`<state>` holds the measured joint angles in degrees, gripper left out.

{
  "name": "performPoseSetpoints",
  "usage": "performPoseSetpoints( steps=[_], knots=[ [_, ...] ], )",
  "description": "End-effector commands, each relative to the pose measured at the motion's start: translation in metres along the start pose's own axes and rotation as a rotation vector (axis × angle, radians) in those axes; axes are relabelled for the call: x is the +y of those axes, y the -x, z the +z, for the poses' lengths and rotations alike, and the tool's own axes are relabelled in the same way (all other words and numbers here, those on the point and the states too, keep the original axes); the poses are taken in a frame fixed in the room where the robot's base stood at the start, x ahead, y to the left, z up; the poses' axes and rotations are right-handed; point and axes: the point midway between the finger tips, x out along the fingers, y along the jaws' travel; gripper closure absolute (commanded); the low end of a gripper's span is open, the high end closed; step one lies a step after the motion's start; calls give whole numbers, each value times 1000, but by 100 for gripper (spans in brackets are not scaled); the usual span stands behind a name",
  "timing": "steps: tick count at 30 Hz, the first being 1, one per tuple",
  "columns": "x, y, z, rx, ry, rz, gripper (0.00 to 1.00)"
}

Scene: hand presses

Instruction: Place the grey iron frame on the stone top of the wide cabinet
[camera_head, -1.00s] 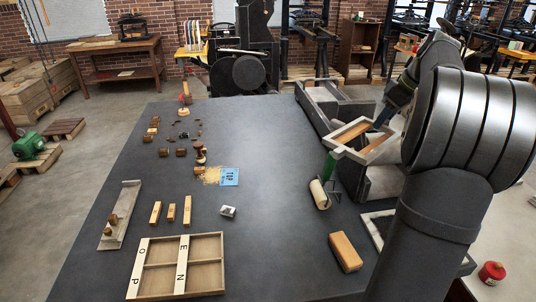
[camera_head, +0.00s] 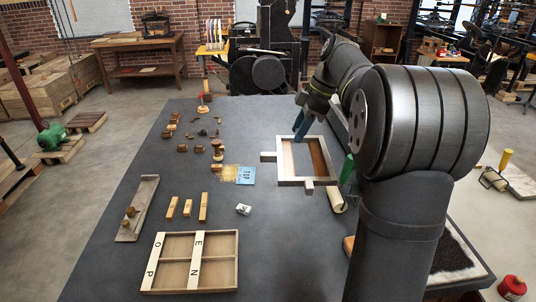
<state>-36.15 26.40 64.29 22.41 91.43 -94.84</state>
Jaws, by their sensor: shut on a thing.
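The grey iron frame (camera_head: 309,182) is an open rectangle with stubs at its outer edges. A brown wooden strip (camera_head: 320,158) shows along its inside right. My gripper (camera_head: 303,124) is shut on the frame's far side and holds it over the right part of a broad dark grey top. This dark top (camera_head: 270,270) looks like the stone top; the cabinet under it is out of sight. I cannot tell how high the frame hangs. My arm covers the area right of the frame.
A wooden tray with letter strips (camera_head: 236,262) lies at the front. Small wooden blocks (camera_head: 187,208), a blue card (camera_head: 245,175) and a shallow holder (camera_head: 137,210) are on the left. A roller (camera_head: 337,200) lies close to the frame.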

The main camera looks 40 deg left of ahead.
Motion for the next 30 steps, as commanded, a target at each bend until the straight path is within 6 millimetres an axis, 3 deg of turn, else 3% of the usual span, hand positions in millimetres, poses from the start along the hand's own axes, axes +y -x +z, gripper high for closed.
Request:
performPoseSetpoints(
  steps=[12,24,30],
  knots=[
    [0,-115,48,0,-3,-3,98],
    [0,-179,74,1,-3,-1,98],
    [1,-196,82,1,-3,1,98]
  ],
)
